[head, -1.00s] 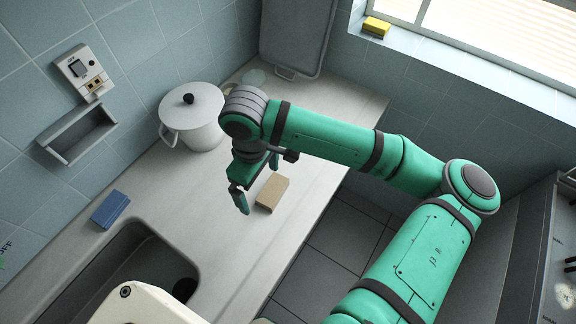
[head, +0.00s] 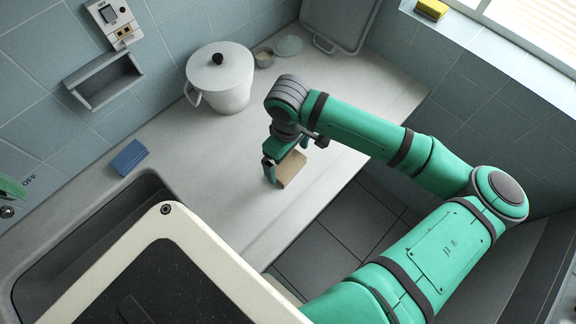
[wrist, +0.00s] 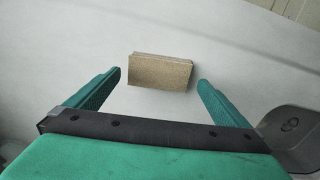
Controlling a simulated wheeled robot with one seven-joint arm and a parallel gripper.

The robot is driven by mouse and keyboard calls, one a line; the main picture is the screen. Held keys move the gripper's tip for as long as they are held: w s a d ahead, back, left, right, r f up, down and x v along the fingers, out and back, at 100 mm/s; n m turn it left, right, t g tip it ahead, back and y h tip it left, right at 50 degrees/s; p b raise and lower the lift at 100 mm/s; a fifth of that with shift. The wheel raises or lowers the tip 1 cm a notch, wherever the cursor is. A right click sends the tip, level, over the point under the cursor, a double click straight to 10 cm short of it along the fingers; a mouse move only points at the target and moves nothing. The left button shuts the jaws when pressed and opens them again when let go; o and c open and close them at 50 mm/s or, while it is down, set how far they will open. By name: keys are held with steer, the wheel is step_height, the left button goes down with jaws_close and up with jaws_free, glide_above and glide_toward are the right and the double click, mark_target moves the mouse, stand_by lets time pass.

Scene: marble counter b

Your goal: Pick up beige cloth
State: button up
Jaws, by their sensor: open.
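The beige cloth (head: 291,168), a small folded block shape, lies on the pale counter (head: 240,222). My gripper (head: 283,164) is over it in the head view and hides part of it. In the wrist view the cloth (wrist: 160,73) lies across the space between the two green fingertips of my gripper (wrist: 159,78), with a gap on each side. The gripper is open and holds nothing. How far the fingertips are above the counter is hard to tell.
A white lidded pot (head: 218,80) stands at the back by the tiled wall. A blue sponge (head: 129,157) lies beside the sink (head: 45,262). A yellow sponge (head: 431,9) is on the window sill. Clear counter surrounds the cloth.

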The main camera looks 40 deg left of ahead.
mark_target(288, 166)
steer(key=shift+f, duration=1.65)
steer(key=c, duration=0.9)
steer(key=shift+c, duration=0.2)
